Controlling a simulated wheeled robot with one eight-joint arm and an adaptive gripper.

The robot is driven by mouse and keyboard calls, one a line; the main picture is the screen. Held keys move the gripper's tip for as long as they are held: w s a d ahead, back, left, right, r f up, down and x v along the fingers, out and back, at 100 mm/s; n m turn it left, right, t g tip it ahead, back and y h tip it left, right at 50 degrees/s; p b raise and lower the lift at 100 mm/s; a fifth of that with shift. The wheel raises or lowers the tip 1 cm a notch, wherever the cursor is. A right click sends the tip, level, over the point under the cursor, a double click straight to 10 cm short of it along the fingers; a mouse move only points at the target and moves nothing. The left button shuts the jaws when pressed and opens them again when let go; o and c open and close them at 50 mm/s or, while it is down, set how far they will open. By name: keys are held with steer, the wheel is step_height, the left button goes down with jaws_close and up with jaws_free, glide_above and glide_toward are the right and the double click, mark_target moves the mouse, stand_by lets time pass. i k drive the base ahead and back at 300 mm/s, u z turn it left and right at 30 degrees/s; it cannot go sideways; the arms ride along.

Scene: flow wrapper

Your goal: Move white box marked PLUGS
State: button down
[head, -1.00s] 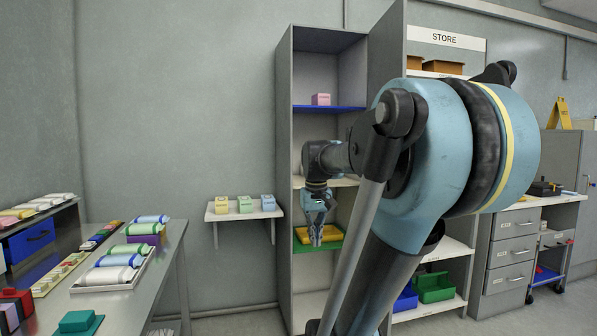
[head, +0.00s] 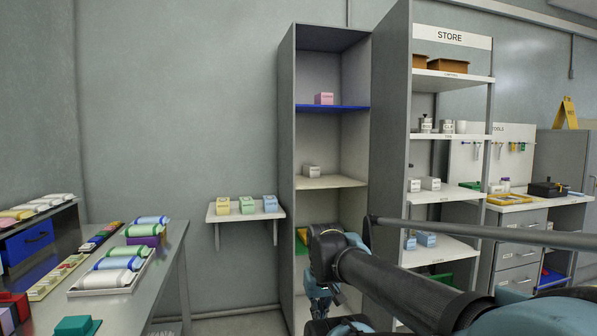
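A small white box (head: 312,171) sits on the white middle shelf (head: 335,182) of the tall grey cabinet. Two more white boxes stand on the store rack, one at the left (head: 414,185) and one beside it (head: 431,184). The lettering on all of them is too small to read, so I cannot tell which is marked PLUGS. My gripper (head: 319,308) hangs low in front of the cabinet, well below the middle shelf and apart from these boxes. Its fingers are dark and partly hidden, and I cannot tell whether they are open.
A pink box (head: 324,98) stands on the blue shelf above. A wall shelf (head: 212,213) holds three small boxes. A bench (head: 176,240) with rolls stands left. Clear floor lies between.

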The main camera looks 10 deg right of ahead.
mark_target(311, 170)
steer(key=i, duration=0.9)
